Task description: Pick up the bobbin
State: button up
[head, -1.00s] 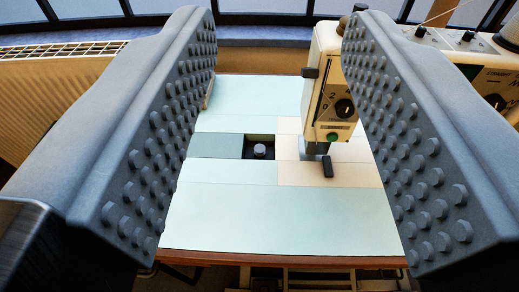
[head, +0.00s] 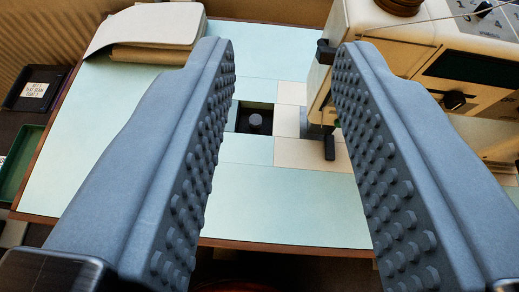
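In the head view, a small dark grey knob-like piece, which looks like the bobbin (head: 256,121), sits in a dark square recess in the pale tabletop (head: 285,212). My gripper (head: 282,62) is open, with its two studded grey fingers wide apart and nothing between them. The bobbin shows in the gap between the fingers, nearer the left one, and lies beyond and below them. The gripper does not touch it. Its lower part is hidden in the recess.
A cream sewing machine (head: 425,50) stands to the right of the recess, close to the right finger. A beige folded stack (head: 148,32) lies at the back left. A black tray (head: 36,88) and a green tray (head: 18,165) are at the left, beyond the table edge.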

jog(key=w+f+n+g, duration=0.1)
jog(key=w+f+g, duration=0.6)
jog(key=w, duration=0.3)
jog(key=n+g, duration=0.2)
jog(key=g, duration=0.5)
send_over(256, 121)
notch_tip(256, 121, down, 8)
jog(key=f, duration=1.7)
jog(key=shift+s+f, duration=0.1)
jog(key=shift+s, duration=0.1)
grip_shut()
